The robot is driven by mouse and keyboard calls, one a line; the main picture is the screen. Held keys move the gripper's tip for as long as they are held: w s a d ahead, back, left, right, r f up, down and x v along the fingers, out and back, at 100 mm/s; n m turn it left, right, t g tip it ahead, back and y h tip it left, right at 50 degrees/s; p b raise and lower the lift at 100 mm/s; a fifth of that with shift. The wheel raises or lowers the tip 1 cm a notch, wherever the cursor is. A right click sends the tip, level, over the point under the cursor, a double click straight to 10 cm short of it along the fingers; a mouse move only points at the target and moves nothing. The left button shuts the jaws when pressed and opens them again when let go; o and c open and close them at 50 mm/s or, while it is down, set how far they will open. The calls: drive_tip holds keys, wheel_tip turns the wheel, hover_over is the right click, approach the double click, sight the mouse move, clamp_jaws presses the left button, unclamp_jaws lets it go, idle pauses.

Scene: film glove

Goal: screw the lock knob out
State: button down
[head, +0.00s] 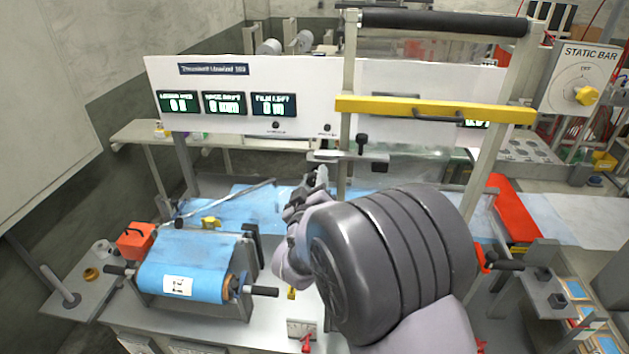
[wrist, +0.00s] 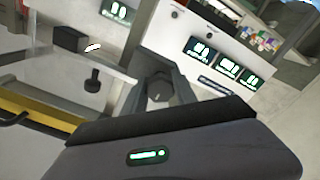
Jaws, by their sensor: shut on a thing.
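A pale bracket (head: 338,156) crosses the upright frame post below the yellow bar, with a black block (head: 376,165) at its right end. A black T-shaped knob (head: 361,140) stands up from it; it also shows in the wrist view (wrist: 93,80), apart from my fingers. My gripper (head: 319,179) is just below the bracket's left end.
The yellow bar (head: 430,109) and upright post stand close beside my gripper. A white display panel (head: 205,100) is behind to the left. A blue film roll (head: 190,262) lies at the lower left. An orange-red plate (head: 515,208) is at the right.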

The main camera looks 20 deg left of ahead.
idle(0.3)
drive_tip(key=c, duration=1)
unclamp_jaws()
drive_tip(key=b+v, duration=0.3)
drive_tip(key=v, duration=1.4)
drive_tip(key=shift+s, duration=0.25)
